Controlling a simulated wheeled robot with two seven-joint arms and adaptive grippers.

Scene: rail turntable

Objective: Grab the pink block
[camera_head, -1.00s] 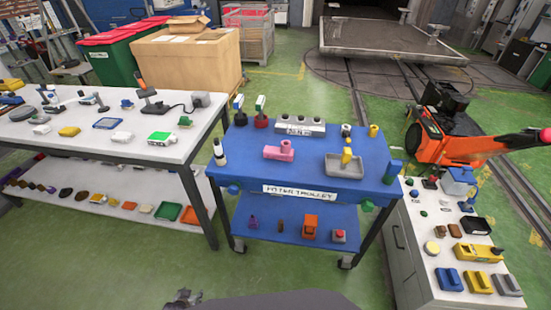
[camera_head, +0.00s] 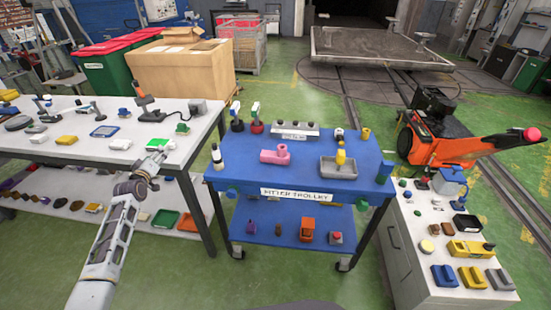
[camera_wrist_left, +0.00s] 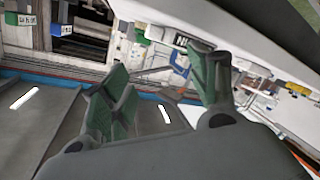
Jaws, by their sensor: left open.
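The pink block (camera_head: 275,155) lies on the top of the blue fitter trolley (camera_head: 235,178), left of its middle. It has a raised round part at its right end. My left gripper (camera_head: 157,160) is raised in front of the white table's right end, left of the trolley and apart from the block. In the left wrist view my left gripper (camera_wrist_left: 165,88) is open, its green-padded fingers spread with nothing between them. The block does not show in that view. My right gripper is not in view.
On the trolley top, a grey tray (camera_head: 327,172) with a yellow item stands right of the block. Bottles (camera_head: 256,119) and a grey socket box (camera_head: 295,131) stand behind it. A white table (camera_head: 70,150) is at left, a grey cabinet (camera_head: 412,255) at right.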

